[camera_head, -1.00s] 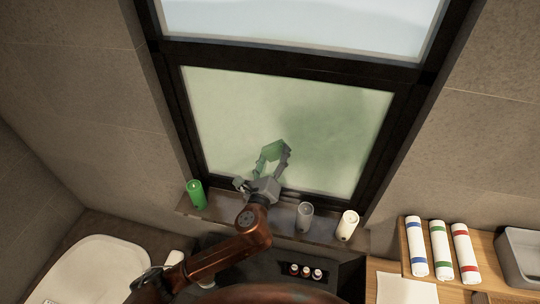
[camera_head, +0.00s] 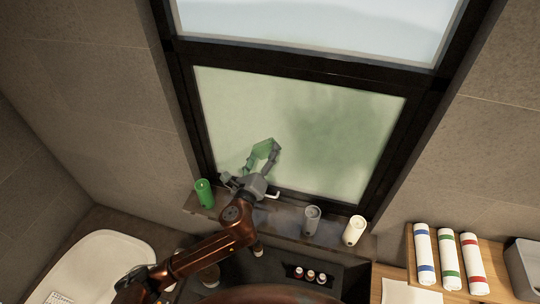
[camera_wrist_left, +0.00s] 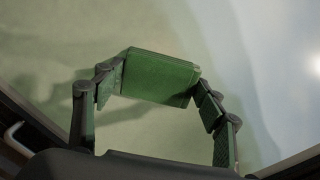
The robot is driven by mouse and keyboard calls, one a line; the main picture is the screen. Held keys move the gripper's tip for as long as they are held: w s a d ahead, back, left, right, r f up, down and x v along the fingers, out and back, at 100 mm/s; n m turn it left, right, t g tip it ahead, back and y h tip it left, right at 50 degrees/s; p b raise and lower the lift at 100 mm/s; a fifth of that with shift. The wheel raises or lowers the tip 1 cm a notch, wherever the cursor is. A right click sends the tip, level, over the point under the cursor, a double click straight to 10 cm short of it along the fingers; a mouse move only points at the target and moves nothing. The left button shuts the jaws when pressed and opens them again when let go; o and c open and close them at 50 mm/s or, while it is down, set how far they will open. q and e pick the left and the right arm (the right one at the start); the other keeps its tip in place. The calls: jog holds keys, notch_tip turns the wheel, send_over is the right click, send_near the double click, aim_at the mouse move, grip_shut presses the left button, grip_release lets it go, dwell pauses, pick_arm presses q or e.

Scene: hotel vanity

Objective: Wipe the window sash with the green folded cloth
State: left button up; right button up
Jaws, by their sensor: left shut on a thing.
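My left gripper (camera_head: 262,158) is shut on the green folded cloth (camera_head: 264,148) in front of the lower window pane. In the left wrist view the cloth (camera_wrist_left: 158,78) is a flat green block held between the two fingertips (camera_wrist_left: 152,80). The window sash (camera_head: 300,125) is a frosted greenish pane in a dark frame, with a darker smudged patch right of the gripper. The cloth is at or close to the pane; I cannot tell whether it touches. My right gripper is not in view.
On the sill below the window stand a green candle (camera_head: 204,194), a grey candle (camera_head: 312,220) and a white candle (camera_head: 354,231). Small bottles (camera_head: 310,275) sit below. Rolled striped towels (camera_head: 448,258) lie on a wooden shelf at the right. A white basin (camera_head: 100,262) is at lower left.

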pick_arm(q)
jog(key=shift+w+a, duration=0.25)
jog(key=shift+a, duration=0.9)
jog(key=shift+w+a, duration=0.2)
jog(key=shift+a, duration=0.95)
jog(key=shift+s, duration=0.15)
jog(key=shift+s+a, duration=0.15)
jog(key=shift+s, duration=0.8)
jog(key=shift+s+a, duration=0.2)
jog(key=shift+s, duration=0.75)
jog(key=shift+s+a, duration=0.15)
jog(key=shift+s, duration=0.8)
jog(key=shift+s+a, duration=0.15)
jog(key=shift+s, duration=0.6)
jog(key=shift+s+a, duration=0.15)
jog(key=shift+s, duration=0.55)
